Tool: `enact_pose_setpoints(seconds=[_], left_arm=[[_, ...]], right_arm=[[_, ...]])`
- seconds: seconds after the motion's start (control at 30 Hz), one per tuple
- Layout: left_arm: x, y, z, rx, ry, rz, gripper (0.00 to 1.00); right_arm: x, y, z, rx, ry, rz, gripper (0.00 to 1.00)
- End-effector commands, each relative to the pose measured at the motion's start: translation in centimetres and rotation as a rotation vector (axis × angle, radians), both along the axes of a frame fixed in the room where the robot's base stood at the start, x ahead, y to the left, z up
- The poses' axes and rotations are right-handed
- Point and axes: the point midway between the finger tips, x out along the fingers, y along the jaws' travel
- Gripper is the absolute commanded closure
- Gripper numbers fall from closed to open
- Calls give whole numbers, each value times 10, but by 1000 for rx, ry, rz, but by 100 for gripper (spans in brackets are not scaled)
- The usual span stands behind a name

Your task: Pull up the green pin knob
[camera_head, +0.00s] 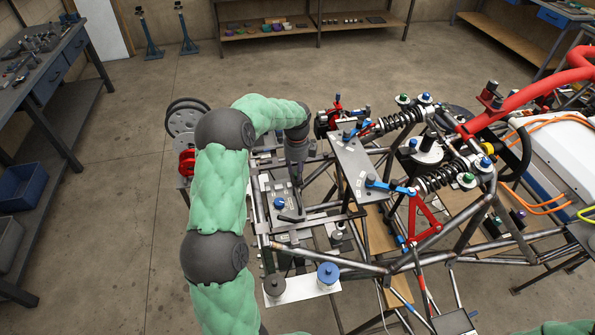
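Several green-topped knobs show on the tube chassis. One (403,98) is at the upper middle beside a black coil spring, and another (468,178) is at the right end of the lower spring. I cannot tell which is the pin knob. My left gripper (299,184) points down over a grey plate at the left part of the chassis, left of these knobs and apart from them. Its fingers are small and dark, so I cannot tell whether they are open or hold anything. My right gripper is not in view.
A blue knob (279,203) sits on the plate below my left gripper. A larger blue cap (328,272) is at the front left. Steel tubes (330,260), a red arm (424,222) and a thick red tube (530,93) crowd the chassis. The floor at left is clear.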

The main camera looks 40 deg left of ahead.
Motion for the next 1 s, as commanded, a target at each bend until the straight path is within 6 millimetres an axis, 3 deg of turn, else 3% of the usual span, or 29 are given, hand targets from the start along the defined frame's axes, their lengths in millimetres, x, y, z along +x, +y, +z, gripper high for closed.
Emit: enact_pose_setpoints(seconds=[0.47,1.0], left_arm=[[0,-1,6,-2,1,0,53],[0,-1,100,-2,-1,0,53]], right_arm=[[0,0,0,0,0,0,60],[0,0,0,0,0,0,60]])
